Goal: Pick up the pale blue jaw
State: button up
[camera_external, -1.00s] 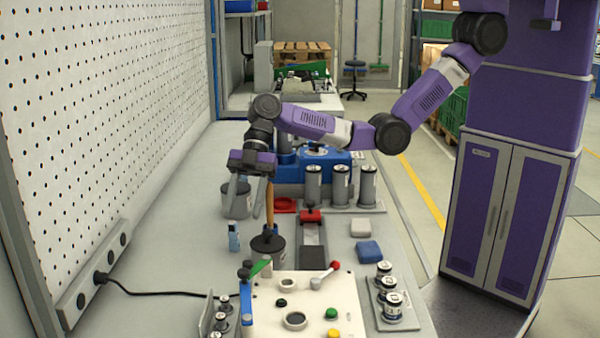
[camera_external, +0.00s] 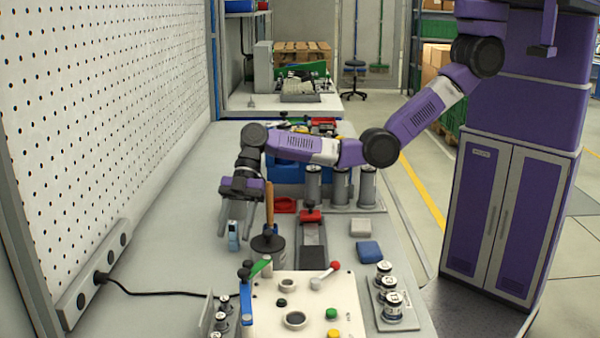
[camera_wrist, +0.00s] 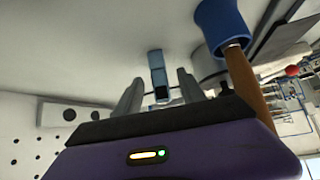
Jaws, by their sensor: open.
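The pale blue jaw (camera_external: 234,236) is a small upright block with a dark patch, standing on the grey bench left of a wooden-handled tool. It also shows in the wrist view (camera_wrist: 158,74), just beyond and between my fingertips. My gripper (camera_external: 235,228) is open and points down over the jaw, with a finger to either side of it in the picture. In the wrist view my gripper (camera_wrist: 160,84) has nothing between its fingers that I can see held. I cannot tell whether a finger touches the jaw.
The wooden handle (camera_external: 269,208) rises close to the right of my gripper. A white fixture plate (camera_external: 265,310) with knobs is in front. Grey cylinders (camera_external: 340,184) and a blue housing (camera_external: 288,173) stand behind. A pegboard (camera_external: 100,130) bounds the left. Bench left of the jaw is clear.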

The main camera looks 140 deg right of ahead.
jog(key=shift+x, duration=0.85)
grip_shut()
jog(key=shift+r, duration=0.15)
